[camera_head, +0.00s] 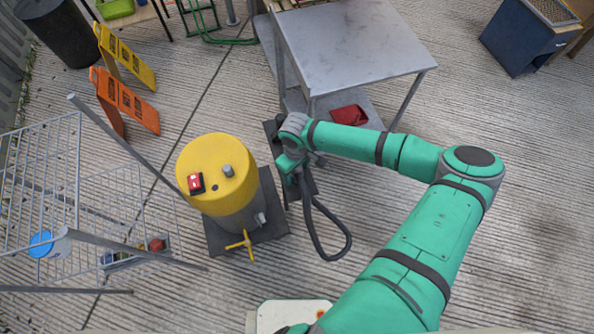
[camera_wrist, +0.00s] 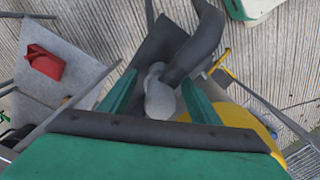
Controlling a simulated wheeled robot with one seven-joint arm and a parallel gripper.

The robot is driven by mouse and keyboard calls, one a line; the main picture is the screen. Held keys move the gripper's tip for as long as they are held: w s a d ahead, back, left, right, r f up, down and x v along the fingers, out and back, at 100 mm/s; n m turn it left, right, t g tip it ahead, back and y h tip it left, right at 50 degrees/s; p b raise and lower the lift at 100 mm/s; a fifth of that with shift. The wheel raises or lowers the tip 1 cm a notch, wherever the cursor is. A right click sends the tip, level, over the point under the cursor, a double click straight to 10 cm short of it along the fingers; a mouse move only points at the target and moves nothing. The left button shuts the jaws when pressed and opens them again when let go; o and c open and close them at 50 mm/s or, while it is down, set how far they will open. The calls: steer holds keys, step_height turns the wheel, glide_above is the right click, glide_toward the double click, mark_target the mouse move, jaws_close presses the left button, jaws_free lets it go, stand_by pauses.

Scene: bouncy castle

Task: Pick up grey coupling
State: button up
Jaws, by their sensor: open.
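A grey rounded coupling (camera_wrist: 160,97) on the end of a thick black hose (camera_wrist: 198,45) shows in the wrist view, between the two green fingers of my gripper (camera_wrist: 159,80). The fingers are open, one on each side of it; I cannot tell whether either touches it. In the head view my gripper (camera_head: 297,182) points down beside the yellow-topped drum, and the hose (camera_head: 340,246) loops from it toward the floor. The coupling cannot be made out there behind my gripper.
The yellow-topped drum (camera_head: 212,160) stands close left of my gripper, with a yellow tap (camera_head: 243,243). A metal table (camera_head: 350,45) with a red item (camera_head: 349,115) on its lower shelf is behind. A wire rack (camera_head: 45,190) stands left. Floor at right is clear.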

steer(key=c, duration=1)
